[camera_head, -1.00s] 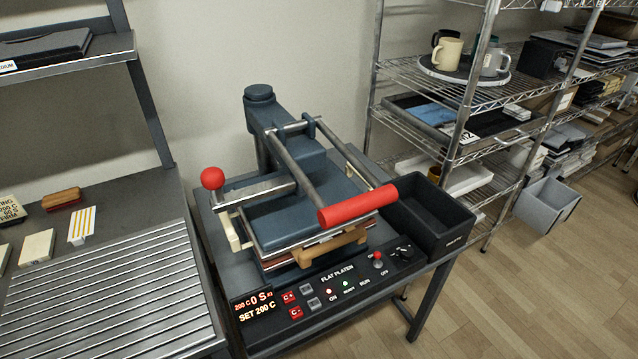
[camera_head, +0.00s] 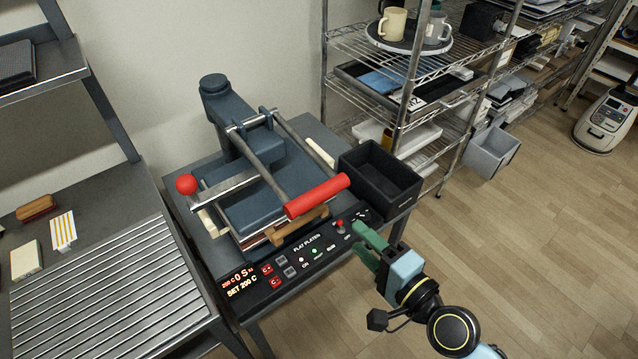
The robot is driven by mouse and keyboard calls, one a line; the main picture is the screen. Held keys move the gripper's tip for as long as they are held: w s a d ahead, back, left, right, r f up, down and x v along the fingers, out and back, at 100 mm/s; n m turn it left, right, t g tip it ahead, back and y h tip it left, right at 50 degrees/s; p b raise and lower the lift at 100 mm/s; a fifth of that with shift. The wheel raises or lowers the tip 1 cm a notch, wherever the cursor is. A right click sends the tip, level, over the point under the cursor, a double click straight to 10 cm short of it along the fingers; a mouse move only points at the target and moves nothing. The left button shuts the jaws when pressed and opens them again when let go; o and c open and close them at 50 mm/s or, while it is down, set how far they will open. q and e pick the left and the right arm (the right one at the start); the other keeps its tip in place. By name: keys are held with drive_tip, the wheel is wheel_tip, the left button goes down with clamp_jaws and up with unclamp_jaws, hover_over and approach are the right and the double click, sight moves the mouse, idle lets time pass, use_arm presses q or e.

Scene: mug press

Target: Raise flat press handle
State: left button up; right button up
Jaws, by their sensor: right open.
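The flat press (camera_head: 262,185) stands on a metal stand in the middle of the head view, its blue-grey upper platen lowered over the base. Its handle is a frame of metal bars ending in a red grip (camera_head: 318,196) at the front, low over the platen's front right. A red ball knob (camera_head: 187,184) sits on the left lever. My right gripper (camera_head: 362,238) is open and empty, with green fingers, near the right end of the control panel. It is in front of and right of the red grip, apart from it. My left gripper is not in view.
The control panel (camera_head: 300,259) runs along the press's front and its display reads SET 200 C. A black open bin (camera_head: 380,177) stands right of the press. A wire shelf with mugs is behind it. A ridged metal table (camera_head: 105,275) is at left.

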sight(323, 200)
drive_tip(key=shift+y, duration=0.3)
drive_tip(key=x, duration=0.4)
drive_tip(key=r+x, duration=0.1)
drive_tip(key=x, duration=0.4)
drive_tip(key=p+x, duration=0.1)
drive_tip(key=x, duration=0.3)
drive_tip(key=shift+w+a+r, duration=0.15)
drive_tip(key=shift+a+r, duration=0.1)
drive_tip(key=shift+r, duration=0.15)
clamp_jaws()
